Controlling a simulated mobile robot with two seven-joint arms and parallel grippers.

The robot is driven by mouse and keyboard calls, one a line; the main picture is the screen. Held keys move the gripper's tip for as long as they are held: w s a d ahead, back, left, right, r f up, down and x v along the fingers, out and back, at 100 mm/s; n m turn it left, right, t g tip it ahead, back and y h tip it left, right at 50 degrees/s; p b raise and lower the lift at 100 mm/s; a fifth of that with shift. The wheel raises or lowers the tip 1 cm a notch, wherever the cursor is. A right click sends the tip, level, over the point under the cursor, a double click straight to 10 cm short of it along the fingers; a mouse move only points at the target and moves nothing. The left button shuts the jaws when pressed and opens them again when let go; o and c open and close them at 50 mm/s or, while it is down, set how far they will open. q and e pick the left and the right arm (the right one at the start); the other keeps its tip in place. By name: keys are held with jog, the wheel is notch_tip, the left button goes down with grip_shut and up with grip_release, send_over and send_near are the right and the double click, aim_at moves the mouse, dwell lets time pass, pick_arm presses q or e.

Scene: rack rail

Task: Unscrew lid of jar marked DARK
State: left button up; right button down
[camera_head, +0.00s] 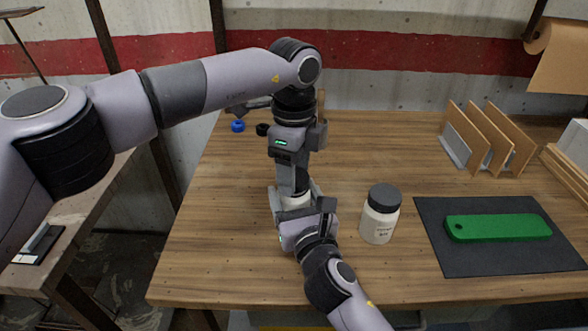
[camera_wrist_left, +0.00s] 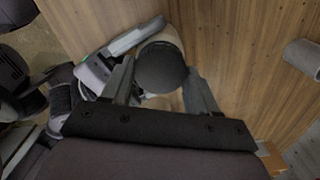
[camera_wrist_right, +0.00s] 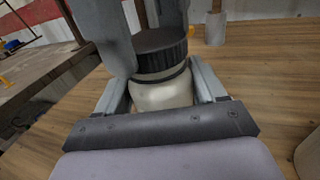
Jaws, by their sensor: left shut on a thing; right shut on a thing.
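A cream jar (camera_head: 297,201) with a dark lid stands upright on the table, mostly hidden by my grippers. My left gripper (camera_head: 299,184) comes down from above, shut on the black lid (camera_wrist_left: 163,68). In the right wrist view the ribbed lid (camera_wrist_right: 160,48) sits over the pale jar body (camera_wrist_right: 162,92), with a thin dark ring below it. My right gripper (camera_head: 300,208) is shut around the jar body from the front. The held jar's label is hidden. A second cream jar (camera_head: 379,222) with a dark grey lid stands apart to the right; its label is too small to read.
A green bar (camera_head: 498,227) lies on a dark mat (camera_head: 450,263) at the right. A wooden rack (camera_head: 488,140) stands behind it. A blue cap (camera_head: 238,126) and a black one (camera_head: 262,129) lie at the back left. The table's left front is clear.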

pick_arm(q)
jog(key=shift+r, duration=0.15)
jog(key=shift+r, duration=0.9)
jog(key=shift+r, duration=2)
pick_arm(e)
grip_release()
